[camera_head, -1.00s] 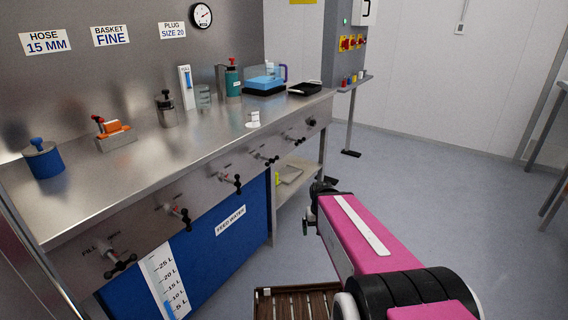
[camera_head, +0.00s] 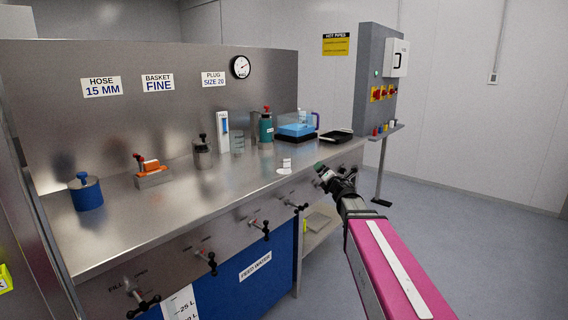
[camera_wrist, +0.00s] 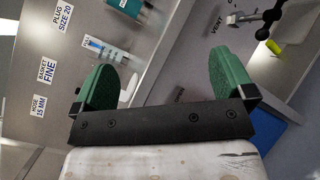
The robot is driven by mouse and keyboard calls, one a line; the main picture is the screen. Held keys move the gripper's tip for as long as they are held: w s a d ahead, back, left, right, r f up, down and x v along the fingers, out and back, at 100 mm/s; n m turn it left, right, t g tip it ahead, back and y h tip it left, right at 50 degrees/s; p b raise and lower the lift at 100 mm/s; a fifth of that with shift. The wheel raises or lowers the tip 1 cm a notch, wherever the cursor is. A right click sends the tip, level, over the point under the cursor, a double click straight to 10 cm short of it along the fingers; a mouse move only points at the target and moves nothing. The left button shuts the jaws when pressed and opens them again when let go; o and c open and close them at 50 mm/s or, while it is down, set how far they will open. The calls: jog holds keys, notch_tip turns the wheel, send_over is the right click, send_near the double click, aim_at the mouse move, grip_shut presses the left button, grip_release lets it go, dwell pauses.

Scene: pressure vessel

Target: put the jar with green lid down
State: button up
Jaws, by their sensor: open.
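My gripper (camera_wrist: 168,60) is open in the wrist view, with its two green-padded fingers wide apart and nothing between them. In the head view my gripper (camera_head: 322,171) is above the bench's front edge, right of a small white object (camera_head: 284,166). I cannot make out a jar with a green lid in either view. A teal container (camera_head: 265,128) with a red top stands at the back of the steel bench (camera_head: 225,180); part of it also shows at the top of the wrist view (camera_wrist: 128,8).
A blue pot (camera_head: 86,193), an orange item in a metal holder (camera_head: 153,178), a grey pot (camera_head: 202,153) and a blue-topped tray (camera_head: 296,131) line the bench. Black valve handles (camera_head: 262,228) stick out from its front. Small coloured items (camera_head: 384,128) sit on a side shelf.

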aim_at(290, 160)
jog(key=a+r+n+g+y, duration=0.1)
jog(key=a+n+g+y, duration=0.1)
jog(key=a+n+y, duration=0.1)
jog(key=w+a+r+n+g+y, duration=0.1)
jog(key=a+r+n+g+y, duration=0.1)
jog(key=a+n, duration=0.4)
jog(key=a+r+n+g+y, duration=0.1)
jog(key=a+n+g+y, duration=0.1)
jog(key=n, duration=0.5)
jog(key=shift+w+a+r+n+g+y, duration=0.2)
jog(key=shift+a+y, duration=0.25)
jog(key=shift+a, duration=0.2)
jog(key=shift+w+a+r+n+g+y, duration=0.1)
jog(key=shift+w+a+r+g+y, duration=0.1)
jog(key=shift+a+y, duration=0.35)
jog(key=shift+f+x, duration=0.15)
jog(key=shift+x, duration=1.15)
jog(key=shift+f+x, duration=0.2)
jog(key=shift+x, duration=1.15)
jog(key=shift+d, duration=0.1)
jog(key=c, duration=1.1)
jog(key=shift+o, duration=0.2)
jog(key=shift+r, duration=0.1)
